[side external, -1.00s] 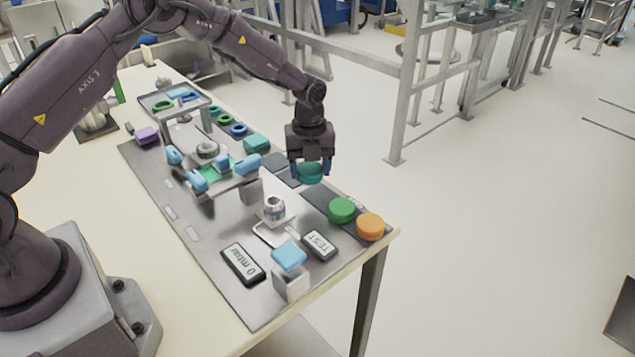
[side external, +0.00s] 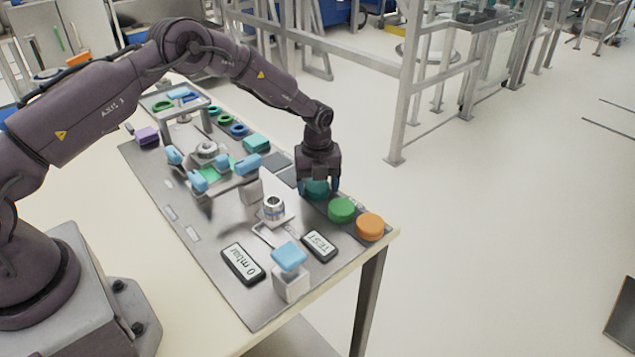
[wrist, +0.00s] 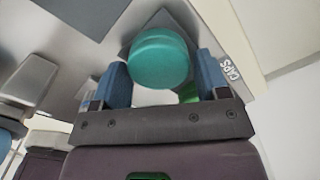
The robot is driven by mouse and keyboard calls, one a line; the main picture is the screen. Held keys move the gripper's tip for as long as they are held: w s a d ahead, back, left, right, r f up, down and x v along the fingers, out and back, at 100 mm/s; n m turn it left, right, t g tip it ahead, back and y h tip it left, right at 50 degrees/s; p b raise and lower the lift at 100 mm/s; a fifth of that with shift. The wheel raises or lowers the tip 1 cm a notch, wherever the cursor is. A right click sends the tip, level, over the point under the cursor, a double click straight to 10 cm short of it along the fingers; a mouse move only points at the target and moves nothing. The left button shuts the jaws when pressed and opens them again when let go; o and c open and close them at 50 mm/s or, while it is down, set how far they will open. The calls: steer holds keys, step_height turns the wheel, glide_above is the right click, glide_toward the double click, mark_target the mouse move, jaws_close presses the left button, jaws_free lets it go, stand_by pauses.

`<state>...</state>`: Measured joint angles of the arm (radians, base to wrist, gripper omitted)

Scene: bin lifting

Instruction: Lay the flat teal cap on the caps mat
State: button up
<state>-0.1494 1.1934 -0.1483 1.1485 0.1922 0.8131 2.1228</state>
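The flat teal cap (side external: 317,189) is between the blue fingertips of my gripper (side external: 318,187), low over the far-left end of the dark caps mat (side external: 356,216). In the wrist view the teal cap (wrist: 158,58) sits between the two blue fingers (wrist: 163,75), with dark mat beyond it and the CAPS label at right. My gripper appears shut on it, though a thin gap seems to show at the right finger. I cannot tell whether its underside touches the mat.
A green cap (side external: 341,210) is close beside the teal one on the mat, then an orange cap (side external: 370,226). A metal fitting (side external: 273,207), a TEST box (side external: 320,245) and a blue-topped block (side external: 290,258) stand nearby. A teal block (side external: 257,143) lies farther back.

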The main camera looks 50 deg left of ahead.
steer(key=shift+o, duration=1.1)
step_height(320, 180, up, 13)
step_height(320, 180, up, 11)
steer(key=n+t, duration=0.1)
steer(key=n, duration=0.5)
glide_above(318, 186)
steer(key=s+d, duration=0.2)
steer(key=s, duration=0.3)
steer(key=s+r+n+t, duration=0.2)
steer(key=s+r+n, duration=0.4)
steer(key=s+r, duration=0.3)
steer(key=s+d+n+t, duration=0.1)
steer(key=s+n+t, duration=0.1)
steer(key=s+n, duration=1)
steer(key=s, duration=0.6)
steer(key=shift+s+d+n+t, duration=0.2)
steer(key=shift+s+n+t, duration=0.1)
steer(key=shift+s+n, duration=0.1)
steer(key=shift+r, duration=0.15)
